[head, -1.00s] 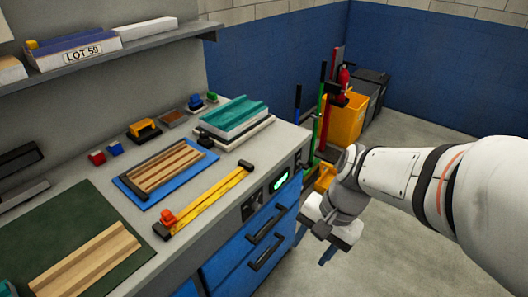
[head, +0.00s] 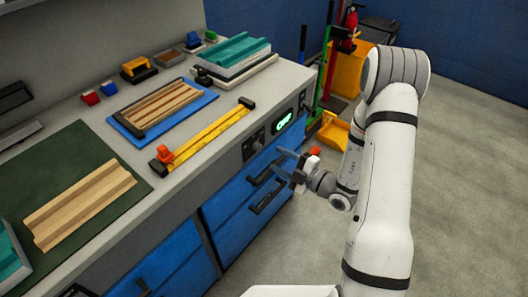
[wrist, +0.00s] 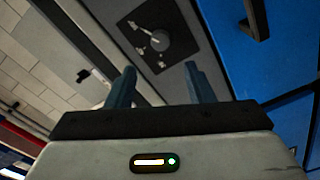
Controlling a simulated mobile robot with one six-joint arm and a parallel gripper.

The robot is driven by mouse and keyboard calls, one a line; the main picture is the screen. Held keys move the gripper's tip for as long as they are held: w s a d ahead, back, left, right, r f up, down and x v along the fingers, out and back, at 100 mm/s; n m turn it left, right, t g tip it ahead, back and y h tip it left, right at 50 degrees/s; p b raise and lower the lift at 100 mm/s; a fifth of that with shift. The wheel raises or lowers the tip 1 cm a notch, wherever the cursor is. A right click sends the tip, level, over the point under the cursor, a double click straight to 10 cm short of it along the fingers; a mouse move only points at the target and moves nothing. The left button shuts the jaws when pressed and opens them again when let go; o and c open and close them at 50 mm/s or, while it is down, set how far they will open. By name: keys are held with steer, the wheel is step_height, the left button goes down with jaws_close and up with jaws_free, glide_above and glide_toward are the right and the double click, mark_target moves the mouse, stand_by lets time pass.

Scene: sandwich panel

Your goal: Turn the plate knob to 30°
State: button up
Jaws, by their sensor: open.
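A round grey knob (wrist: 159,41) sits on a black square plate (wrist: 135,22) with white markings in the wrist view. I cannot read its angle. In the head view, a small black knob panel (head: 253,144) is on the bench front, left of a lit green display (head: 285,122). My gripper (head: 281,161) is in front of the blue drawers, below and right of that panel. In the wrist view my gripper (wrist: 160,72) is open and empty, its two fingers apart from the knob, which shows beyond and between them.
On the bench top are a yellow bar clamp (head: 210,137), a blue tray (head: 125,123) with a wooden piece, and a green mat (head: 60,165). The floor at right is clear.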

mark_target(259, 148)
steer(key=shift+m, duration=0.4)
steer(key=x, duration=0.7)
steer(key=shift+w+f, duration=0.3)
steer(key=shift+w, duration=0.2)
steer(key=shift+c, duration=0.5)
steer(key=c, duration=0.9)
